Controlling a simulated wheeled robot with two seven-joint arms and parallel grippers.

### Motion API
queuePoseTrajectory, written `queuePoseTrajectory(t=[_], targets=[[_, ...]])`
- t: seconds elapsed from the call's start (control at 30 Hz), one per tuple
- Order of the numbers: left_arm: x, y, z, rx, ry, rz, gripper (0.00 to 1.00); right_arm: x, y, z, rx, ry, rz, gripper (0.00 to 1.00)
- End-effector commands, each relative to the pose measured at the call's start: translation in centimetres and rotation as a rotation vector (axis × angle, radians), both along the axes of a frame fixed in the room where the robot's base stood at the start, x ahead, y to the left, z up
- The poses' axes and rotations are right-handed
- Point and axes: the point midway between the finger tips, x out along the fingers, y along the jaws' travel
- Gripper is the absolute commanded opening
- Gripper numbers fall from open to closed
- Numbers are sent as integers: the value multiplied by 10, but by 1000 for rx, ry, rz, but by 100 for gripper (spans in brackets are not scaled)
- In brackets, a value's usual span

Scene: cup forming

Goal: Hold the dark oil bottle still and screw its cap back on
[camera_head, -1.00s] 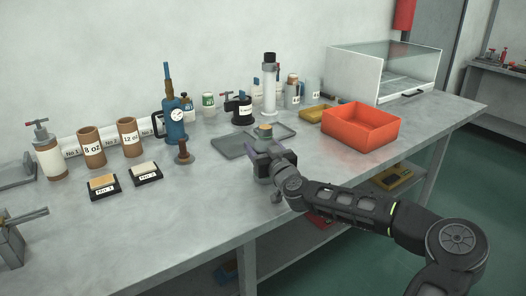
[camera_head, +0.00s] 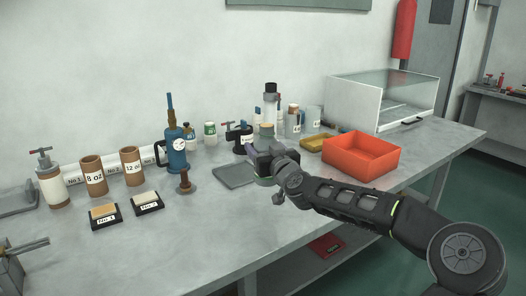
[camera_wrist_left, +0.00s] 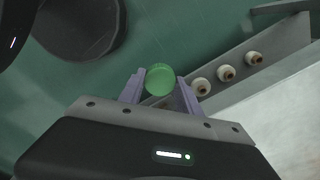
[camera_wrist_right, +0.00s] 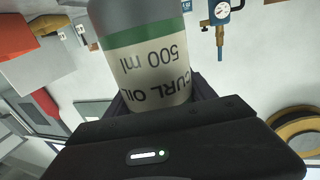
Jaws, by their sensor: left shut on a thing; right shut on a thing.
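In the right wrist view, the oil bottle (camera_wrist_right: 150,62) is grey with a green band and a cream label reading "CURL OIL 500 ml", upside down in the picture. My right gripper (camera_wrist_right: 155,100) is shut around it. In the head view my right gripper (camera_head: 262,156) is over the middle of the bench and largely hides the bottle. A grey-green body with a tan top (camera_head: 267,129) shows just behind it, probably the bottle. In the left wrist view my left gripper (camera_wrist_left: 158,88) is shut on a round green cap (camera_wrist_left: 159,79), away from the bottle. The left arm is outside the head view.
An orange bin (camera_head: 362,158) stands right of my right gripper. A grey tray (camera_head: 235,176) lies to its left. Bottles and a blue gauge pump (camera_head: 176,150) line the back.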

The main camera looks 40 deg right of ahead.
Motion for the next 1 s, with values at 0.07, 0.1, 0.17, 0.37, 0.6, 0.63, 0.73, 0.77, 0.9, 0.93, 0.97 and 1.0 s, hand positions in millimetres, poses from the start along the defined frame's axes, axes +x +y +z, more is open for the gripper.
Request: queuePoseTrajectory(t=[0.07,0.1,0.17,0.37,0.6,0.63,0.73,0.77,0.9,0.93,0.97,1.0], targets=[[0,0,0,0,0,0,0,0,0,1,-2,-3,0,0],[0,0,0,0,0,0,0,0,0,1,-2,-3,0,0],[0,0,0,0,0,0,0,0,0,1,-2,-3,0,0],[0,0,0,0,0,0,0,0,0,1,-2,-3,0,0],[0,0,0,0,0,0,0,0,0,1,-2,-3,0,45],[0,0,0,0,0,0,0,0,0,1,-2,-3,0,42],[0,0,0,0,0,0,0,0,0,1,-2,-3,0,34],[0,0,0,0,0,0,0,0,0,1,-2,-3,0,32],[0,0,0,0,0,0,0,0,0,1,-2,-3,0,20],[0,0,0,0,0,0,0,0,0,1,-2,-3,0,18],[0,0,0,0,0,0,0,0,0,1,-2,-3,0,15],[0,0,0,0,0,0,0,0,0,1,-2,-3,0,12]])
